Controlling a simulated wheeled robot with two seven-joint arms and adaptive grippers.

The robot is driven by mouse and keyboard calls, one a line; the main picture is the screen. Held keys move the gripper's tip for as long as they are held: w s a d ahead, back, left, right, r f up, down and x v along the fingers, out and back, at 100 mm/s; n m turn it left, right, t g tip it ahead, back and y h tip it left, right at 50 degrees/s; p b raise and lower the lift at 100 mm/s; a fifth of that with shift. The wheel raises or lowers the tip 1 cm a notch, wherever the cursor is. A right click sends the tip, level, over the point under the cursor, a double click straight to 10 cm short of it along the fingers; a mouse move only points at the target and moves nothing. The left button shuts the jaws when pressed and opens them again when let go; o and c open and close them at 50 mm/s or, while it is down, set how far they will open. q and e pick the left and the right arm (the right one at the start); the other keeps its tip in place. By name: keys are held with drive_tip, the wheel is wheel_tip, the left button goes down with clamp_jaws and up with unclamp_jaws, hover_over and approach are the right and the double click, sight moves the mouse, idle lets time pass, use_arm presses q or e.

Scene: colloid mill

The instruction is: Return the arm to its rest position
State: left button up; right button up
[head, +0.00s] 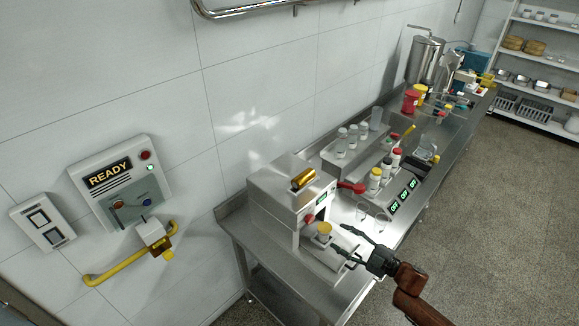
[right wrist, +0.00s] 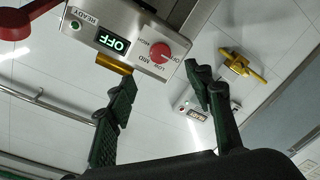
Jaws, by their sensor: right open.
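My right gripper (head: 343,247) is open and empty. It is just right of the front of the metal mill (head: 272,205), close to a small container with a yellow top (head: 324,229) at the mill's front. In the right wrist view my two dark fingers (right wrist: 160,75) are spread apart with nothing between them. The mill's panel (right wrist: 140,20) lies beyond them, with a display reading OFF (right wrist: 114,41) and a red knob (right wrist: 160,52). Whether the fingers touch anything cannot be told. My left gripper is in neither view.
The steel bench (head: 345,290) runs to the back right with jars, bottles and clear glasses on it. A wall box reading READY (head: 120,180) hangs at left above a yellow handle (head: 125,268). Open floor (head: 500,230) lies to the right; shelves (head: 540,60) stand behind.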

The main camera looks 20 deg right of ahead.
drive_tip(key=s+f+m+g+h, duration=0.1)
drive_tip(key=s+f+m+h, duration=0.1)
drive_tip(key=f+m+h, duration=0.1)
drive_tip(key=s+a+f+m+g+h, duration=0.1)
drive_tip(key=s+f+m+g+h, duration=0.1)
drive_tip(key=s+f+m+h, duration=0.1)
drive_tip(key=s+f+m+g+h, duration=0.2)
drive_tip(key=f+m+h, duration=0.1)
drive_tip(key=f, duration=0.4)
drive_tip(key=shift+s+a+m+h, duration=0.3)
drive_tip(key=shift+a+m+h, duration=0.1)
drive_tip(key=shift+m, duration=0.5)
drive_tip(key=s+a+f+m+g, duration=0.2)
drive_tip(key=s+a+g, duration=0.2)
drive_tip(key=s, duration=0.5)
drive_tip(key=s+a+f+m+g, duration=0.1)
drive_tip(key=s+a+m+g, duration=0.15)
drive_tip(key=s, duration=0.65)
wheel_tip(320, 180, down, 34)
drive_tip(key=s+a+r+n+g+y+b, duration=0.1)
drive_tip(key=a+n+g+b, duration=0.1)
drive_tip(key=b, duration=0.2)
drive_tip(key=s+f+g+b, duration=0.1)
drive_tip(key=s+f+b, duration=0.1)
drive_tip(key=s+f, duration=1.8)
drive_tip(key=shift+f+b, duration=0.35)
drive_tip(key=shift+f, duration=0.55)
